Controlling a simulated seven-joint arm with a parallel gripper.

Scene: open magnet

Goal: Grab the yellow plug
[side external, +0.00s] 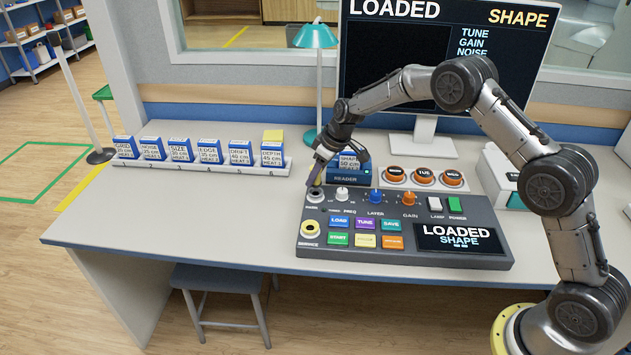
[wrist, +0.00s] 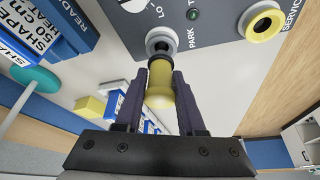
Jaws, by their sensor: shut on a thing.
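The yellow plug (wrist: 160,82) stands between the two dark fingers of my gripper (wrist: 157,92) in the wrist view. Both fingers press on its sides. Its far end meets the grey ring of the PARK socket (wrist: 160,40); I cannot tell how deep it sits. In the side external view my gripper (side external: 315,176) points down at the upper left corner of the control console (side external: 400,264), and the plug is mostly hidden by the fingers.
The yellow-ringed SERVICE socket (wrist: 263,23) is close by and empty. A blue reader (side external: 352,178) stands behind the console. A rack of labelled cartridges (side external: 200,164) is at the left. The desk front left is clear.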

